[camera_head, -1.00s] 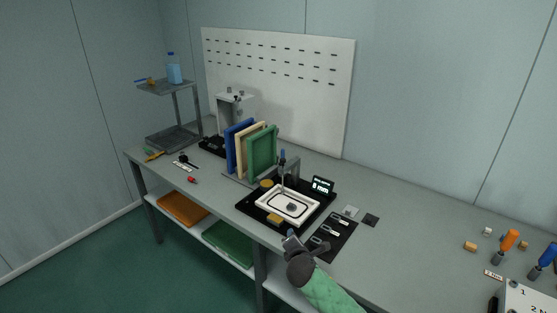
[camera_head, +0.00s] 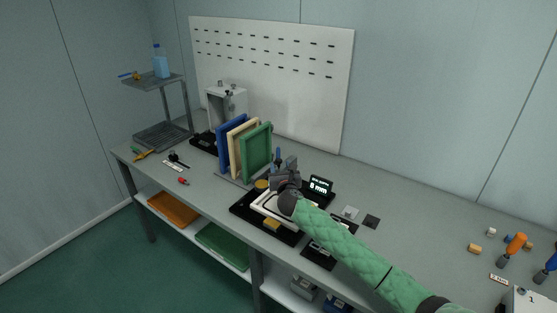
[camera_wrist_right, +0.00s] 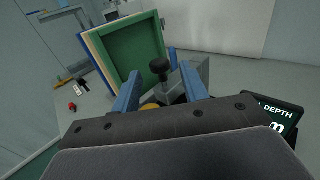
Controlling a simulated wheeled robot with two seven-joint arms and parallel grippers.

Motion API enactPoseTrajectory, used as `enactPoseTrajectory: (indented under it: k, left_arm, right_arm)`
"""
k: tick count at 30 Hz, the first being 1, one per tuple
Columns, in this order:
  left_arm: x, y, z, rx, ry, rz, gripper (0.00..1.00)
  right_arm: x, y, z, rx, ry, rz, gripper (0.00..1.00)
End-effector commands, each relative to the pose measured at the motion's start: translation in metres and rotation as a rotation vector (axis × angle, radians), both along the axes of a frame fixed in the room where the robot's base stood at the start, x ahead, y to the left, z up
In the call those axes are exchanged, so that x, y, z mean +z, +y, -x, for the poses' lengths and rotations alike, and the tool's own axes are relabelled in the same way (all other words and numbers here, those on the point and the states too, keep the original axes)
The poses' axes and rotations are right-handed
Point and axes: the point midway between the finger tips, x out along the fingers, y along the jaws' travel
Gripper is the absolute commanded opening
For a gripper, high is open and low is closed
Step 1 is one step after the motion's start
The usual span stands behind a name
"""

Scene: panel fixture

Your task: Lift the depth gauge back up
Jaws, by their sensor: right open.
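My right gripper (camera_head: 284,174) is over the black fixture base (camera_head: 246,212), hiding much of the white panel frame (camera_head: 262,206) and the gauge post. In the right wrist view the gripper (camera_wrist_right: 160,72) is open, its two blue fingers apart. A round black knob (camera_wrist_right: 160,67), which looks like the top of the depth gauge, shows between and beyond the fingertips with nothing closed on it. The depth display (camera_head: 320,185) beside the fixture seems to read 8 mm; it is partly cut off in the wrist view (camera_wrist_right: 275,115). My left gripper is in no view.
Blue, cream and green upright panels (camera_head: 256,148) stand in a rack just behind and left of the gripper. Dark and light small plates (camera_head: 371,221) lie to the right. Orange and blue-handled tools (camera_head: 515,244) stand at the far right.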

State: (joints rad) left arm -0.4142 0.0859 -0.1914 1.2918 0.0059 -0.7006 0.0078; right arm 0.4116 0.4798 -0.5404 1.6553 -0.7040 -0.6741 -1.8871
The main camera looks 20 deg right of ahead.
Motion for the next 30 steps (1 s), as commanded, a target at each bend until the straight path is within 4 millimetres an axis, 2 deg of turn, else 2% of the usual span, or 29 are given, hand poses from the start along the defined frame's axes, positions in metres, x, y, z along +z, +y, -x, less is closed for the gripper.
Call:
enactPoseTrajectory:
  k: [3, 9, 20, 23, 27, 30]
  left_arm:
    - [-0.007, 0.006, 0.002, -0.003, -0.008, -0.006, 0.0]
    - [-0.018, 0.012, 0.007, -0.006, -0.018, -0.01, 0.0]
    - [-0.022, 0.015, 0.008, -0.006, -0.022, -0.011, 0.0]
    - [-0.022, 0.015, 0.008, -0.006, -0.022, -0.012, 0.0]
    - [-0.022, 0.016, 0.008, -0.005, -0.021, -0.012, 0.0]
    - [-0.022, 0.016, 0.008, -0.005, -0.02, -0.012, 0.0]
  right_arm:
    - [0.003, -0.002, -0.018, -0.001, 0.001, -0.001, 0.44]
    - [0.001, -0.005, -0.037, -0.001, 0.001, -0.001, 0.44]
    - [0.0, -0.005, -0.042, 0.0, 0.001, -0.002, 0.44]
    - [0.0, -0.005, -0.042, 0.0, 0.001, -0.002, 0.28]
    - [0.0, -0.005, -0.042, 0.0, 0.001, -0.002, 0.01]
    - [0.0, -0.005, -0.042, 0.0, 0.001, -0.002, 0.0]
